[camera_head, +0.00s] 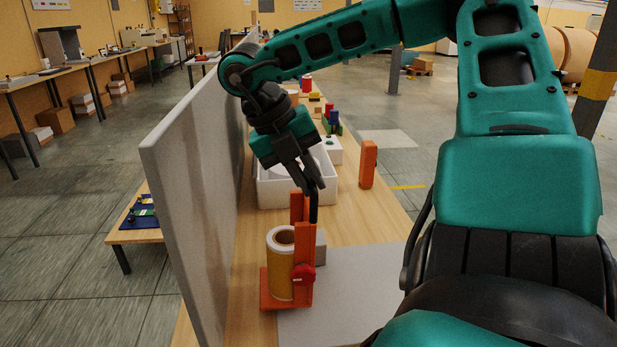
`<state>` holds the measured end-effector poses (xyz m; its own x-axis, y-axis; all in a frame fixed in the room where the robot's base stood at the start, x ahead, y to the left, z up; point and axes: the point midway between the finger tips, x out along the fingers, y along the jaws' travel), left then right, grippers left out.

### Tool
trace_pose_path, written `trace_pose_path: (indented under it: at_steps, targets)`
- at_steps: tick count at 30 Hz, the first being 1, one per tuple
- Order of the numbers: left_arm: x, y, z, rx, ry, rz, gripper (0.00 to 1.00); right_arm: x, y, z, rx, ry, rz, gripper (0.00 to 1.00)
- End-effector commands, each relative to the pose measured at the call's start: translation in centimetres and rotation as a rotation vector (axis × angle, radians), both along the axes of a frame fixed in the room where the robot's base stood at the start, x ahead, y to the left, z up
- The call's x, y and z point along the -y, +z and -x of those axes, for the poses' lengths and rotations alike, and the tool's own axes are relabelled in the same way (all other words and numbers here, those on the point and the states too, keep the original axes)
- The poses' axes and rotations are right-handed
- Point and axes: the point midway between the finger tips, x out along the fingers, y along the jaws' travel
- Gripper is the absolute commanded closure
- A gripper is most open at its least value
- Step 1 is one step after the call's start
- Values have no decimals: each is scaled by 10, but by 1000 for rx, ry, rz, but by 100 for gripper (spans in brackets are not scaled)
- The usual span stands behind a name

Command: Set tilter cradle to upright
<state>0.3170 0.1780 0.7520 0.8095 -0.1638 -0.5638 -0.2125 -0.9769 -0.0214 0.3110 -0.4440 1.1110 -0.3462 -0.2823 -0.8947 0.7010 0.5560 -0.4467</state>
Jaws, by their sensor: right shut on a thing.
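The tilter cradle (304,245) is orange and stands on the wooden bench near the grey partition. Its tall back looks about vertical, and its flat base plate lies low beneath a yellow-brown roll. The roll (280,270) stands on end in the cradle with its open core facing up. A red knob-like part shows low on the cradle's side. My right gripper (312,205) reaches down from above to the top of the cradle's back and is shut on it; the exact contact is partly hidden by the dark fingers. My left gripper is not in view.
A tall grey partition (195,190) runs along the bench's left side. A white bin (268,192) stands behind the cradle, and an orange block (368,163) stands to its right. A grey mat (350,285) lies clear on the right.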

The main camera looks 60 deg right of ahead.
Motion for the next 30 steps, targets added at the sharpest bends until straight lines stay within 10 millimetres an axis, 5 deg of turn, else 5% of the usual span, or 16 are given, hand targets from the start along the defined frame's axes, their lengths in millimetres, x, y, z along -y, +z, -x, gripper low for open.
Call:
trace_pose_path:
  at_steps: [11,12,19,30]
  targets:
    - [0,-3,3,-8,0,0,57,-2,-6,3,-12,0,-13,100]
    - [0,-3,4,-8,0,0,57,-2,-6,3,-12,0,-13,83]
    - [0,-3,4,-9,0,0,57,-1,-4,2,-8,1,-8,61]
    - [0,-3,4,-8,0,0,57,-3,7,-3,-2,1,-1,60]
